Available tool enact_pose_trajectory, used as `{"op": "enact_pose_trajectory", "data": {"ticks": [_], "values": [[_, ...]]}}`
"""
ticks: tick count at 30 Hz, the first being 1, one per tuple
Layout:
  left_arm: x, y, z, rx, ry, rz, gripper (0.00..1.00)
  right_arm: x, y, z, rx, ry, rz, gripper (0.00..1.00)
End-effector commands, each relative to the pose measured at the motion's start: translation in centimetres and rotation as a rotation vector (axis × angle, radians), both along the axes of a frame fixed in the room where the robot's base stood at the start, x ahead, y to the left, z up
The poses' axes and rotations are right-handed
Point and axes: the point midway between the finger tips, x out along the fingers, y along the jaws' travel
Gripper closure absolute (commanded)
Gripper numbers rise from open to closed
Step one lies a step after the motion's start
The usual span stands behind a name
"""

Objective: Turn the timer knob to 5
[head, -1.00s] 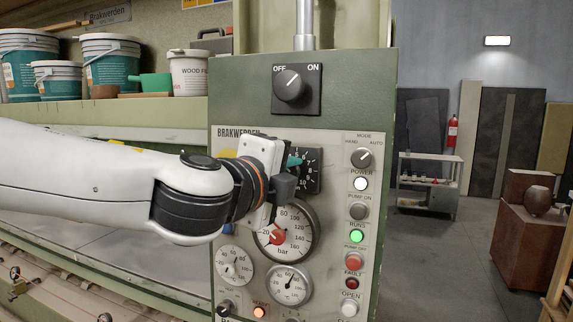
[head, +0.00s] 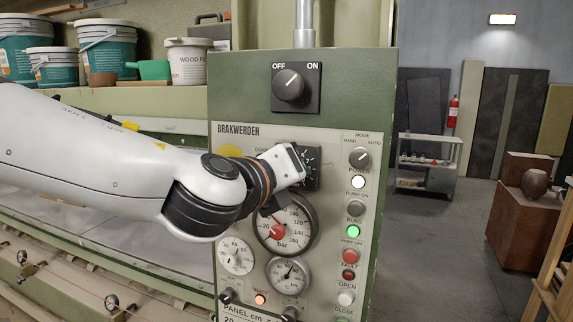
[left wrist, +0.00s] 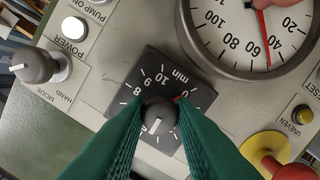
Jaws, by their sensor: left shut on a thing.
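The timer dial plate (left wrist: 185,88) is dark and square with white numbers and "min". It shows upside down and tilted in the left wrist view. Its round timer knob (left wrist: 158,114) sits between the two green fingers of my left gripper (left wrist: 160,130), which is shut on it. In the head view my left gripper (head: 297,167) covers most of the timer dial (head: 313,173). My right gripper is not in view.
The pressure gauge (head: 305,238) lies just below the gripper. The OFF/ON switch (head: 290,86) is above. The mode knob (head: 360,157) and several buttons line the panel's right side. A red and yellow emergency button (left wrist: 265,150) is close by the fingers.

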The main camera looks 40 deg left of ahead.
Motion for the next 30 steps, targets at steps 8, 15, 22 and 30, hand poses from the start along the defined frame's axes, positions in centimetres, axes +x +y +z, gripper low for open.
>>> {"op": "enact_pose_trajectory", "data": {"ticks": [8,15,22,30], "values": [[-0.05,-0.05,-0.28,0.056,0.021,-0.007,1.0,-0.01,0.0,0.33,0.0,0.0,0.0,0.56],[-0.06,-0.06,-0.35,0.061,0.023,-0.008,1.0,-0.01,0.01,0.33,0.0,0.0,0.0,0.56],[-0.06,-0.06,-0.37,0.061,0.023,-0.007,0.69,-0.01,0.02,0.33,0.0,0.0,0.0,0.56],[-0.02,-0.04,-0.18,0.06,0.019,-0.006,0.55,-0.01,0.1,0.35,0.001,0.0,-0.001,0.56]]}}
